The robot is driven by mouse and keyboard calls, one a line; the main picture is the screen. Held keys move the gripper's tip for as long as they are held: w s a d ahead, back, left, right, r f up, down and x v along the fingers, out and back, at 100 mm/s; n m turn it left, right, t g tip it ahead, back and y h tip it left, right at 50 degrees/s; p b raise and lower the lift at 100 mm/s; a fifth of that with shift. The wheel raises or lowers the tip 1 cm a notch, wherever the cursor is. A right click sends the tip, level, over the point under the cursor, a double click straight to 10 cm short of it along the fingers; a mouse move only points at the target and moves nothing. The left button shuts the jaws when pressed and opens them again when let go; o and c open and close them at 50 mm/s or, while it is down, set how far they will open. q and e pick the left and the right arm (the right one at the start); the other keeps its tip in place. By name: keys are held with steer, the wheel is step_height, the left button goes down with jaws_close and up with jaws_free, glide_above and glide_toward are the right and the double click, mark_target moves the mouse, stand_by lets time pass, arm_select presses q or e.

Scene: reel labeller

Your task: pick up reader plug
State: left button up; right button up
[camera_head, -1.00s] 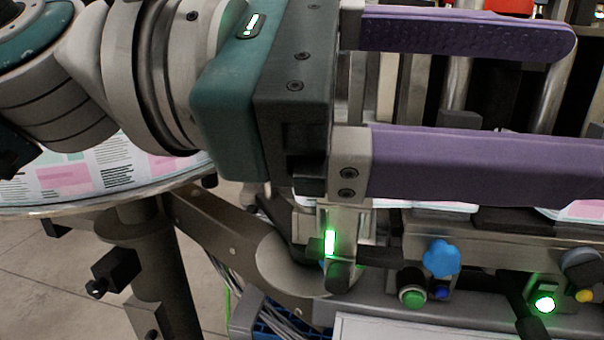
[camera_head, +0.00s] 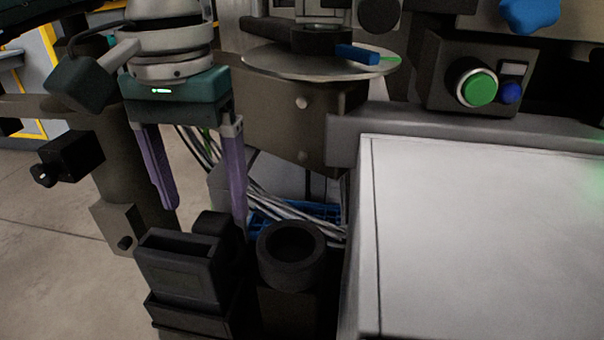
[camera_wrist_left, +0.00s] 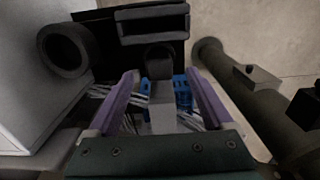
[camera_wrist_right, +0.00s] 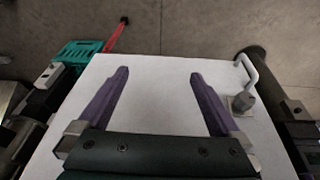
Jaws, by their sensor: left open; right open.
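My left gripper (camera_head: 203,210) points down, open and empty, just behind and above a black rectangular holder (camera_head: 183,268). In the left wrist view, the open left fingers (camera_wrist_left: 161,76) stand either side of a dark rounded piece (camera_wrist_left: 159,63) and a grey block (camera_wrist_left: 163,116). I cannot tell whether this dark piece is the reader plug; no other part is clearly a plug. The rounded piece also shows in the head view (camera_head: 213,228), partly hidden by the holder. My right gripper (camera_wrist_right: 158,74) is open and empty over a white panel, outside the head view.
A black ring-shaped cup (camera_head: 291,252) stands right of the holder. Grey cables and a blue crate (camera_head: 318,211) lie behind. A pale cabinet top (camera_head: 480,230) fills the right. A round metal plate (camera_head: 280,66) and a green button (camera_head: 478,87) are farther back.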

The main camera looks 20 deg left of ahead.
mark_target(211, 220)
arm_select(q)
step_height(211, 220, down, 5)
steer(key=shift+w+f, duration=0.15)
steer(key=shift+c, duration=0.3)
jaws_close()
stand_by(0.5)
